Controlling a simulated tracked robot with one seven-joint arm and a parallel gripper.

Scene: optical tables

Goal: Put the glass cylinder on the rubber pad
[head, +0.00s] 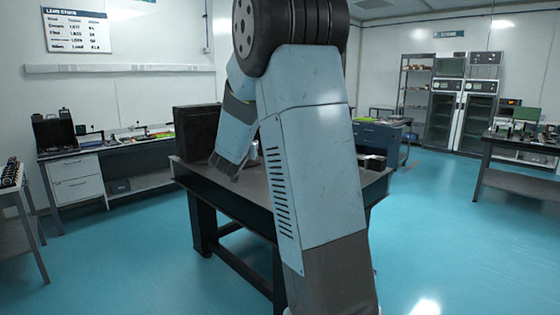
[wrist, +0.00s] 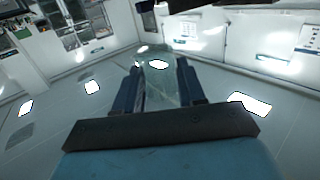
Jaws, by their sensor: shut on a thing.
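The glass cylinder (wrist: 161,88) is clear and shows in the wrist view between the two dark blue fingers of my gripper (wrist: 160,68). The fingers are shut on its sides, and its far end extends past the fingertips. In the head view my own arm stands in front of the optical table (head: 245,192) and hides much of its top. I cannot make out the cylinder or the fingers there. I cannot make out the rubber pad in either view.
A black box (head: 196,132) stands at the left of the table, near my arm. Small dark items (head: 372,161) sit at its right end. A side bench (head: 125,160) stands at the left wall and another table (head: 520,150) at the right.

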